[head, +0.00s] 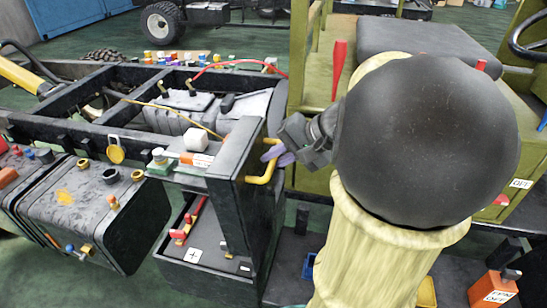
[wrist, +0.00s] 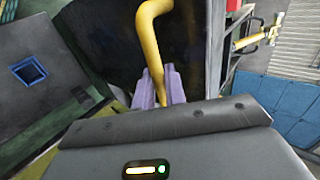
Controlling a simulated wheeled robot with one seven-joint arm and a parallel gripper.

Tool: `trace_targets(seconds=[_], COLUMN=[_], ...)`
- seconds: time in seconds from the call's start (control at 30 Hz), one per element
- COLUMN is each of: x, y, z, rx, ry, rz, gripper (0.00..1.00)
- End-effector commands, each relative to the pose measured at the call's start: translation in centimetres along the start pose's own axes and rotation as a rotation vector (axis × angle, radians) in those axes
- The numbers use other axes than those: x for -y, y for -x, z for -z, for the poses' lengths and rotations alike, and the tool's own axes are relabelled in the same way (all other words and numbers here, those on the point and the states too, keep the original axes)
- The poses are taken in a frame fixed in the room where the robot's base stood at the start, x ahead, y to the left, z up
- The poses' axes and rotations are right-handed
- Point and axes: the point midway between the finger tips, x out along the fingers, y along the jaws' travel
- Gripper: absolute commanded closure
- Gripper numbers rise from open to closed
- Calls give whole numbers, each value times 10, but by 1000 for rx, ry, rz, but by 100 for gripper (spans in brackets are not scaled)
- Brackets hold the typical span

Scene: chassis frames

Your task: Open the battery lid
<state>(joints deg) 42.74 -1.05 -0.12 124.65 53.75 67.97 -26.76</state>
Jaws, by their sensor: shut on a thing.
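The battery lid (head: 236,160) is a dark panel with a yellow handle (head: 266,173) on its right side. It stands steeply raised at the battery box, and a battery (head: 210,250) with a plus mark and a red terminal shows below and left of it. My gripper (head: 272,154) reaches in from the right and is shut on the yellow handle with its purple fingers. In the wrist view, the yellow handle (wrist: 152,40) runs down between the purple fingertips (wrist: 160,88). The lid's hinge cannot be made out.
A grey tank (head: 85,205) with caps stands left of the battery box. Small coloured parts and a white block (head: 196,139) sit on the ledge left of the lid. An olive cab with a seat (head: 405,40) stands behind my arm. An orange box (head: 494,290) is at lower right.

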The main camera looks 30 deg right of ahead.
Motion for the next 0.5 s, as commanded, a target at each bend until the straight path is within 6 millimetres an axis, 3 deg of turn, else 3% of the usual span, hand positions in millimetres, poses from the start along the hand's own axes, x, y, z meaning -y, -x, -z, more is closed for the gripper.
trace_targets(seconds=[0.1, 0.13, 0.23, 0.5], x=[-9, -9, -8, -5], y=[-6, -6, -6, -3], z=[-4, -4, -4, -3], rx=[18, 18, 19, 14], ry=[-9, -9, -9, -5], rz=[-15, -15, -13, -9], gripper=[100, 86, 66, 66])
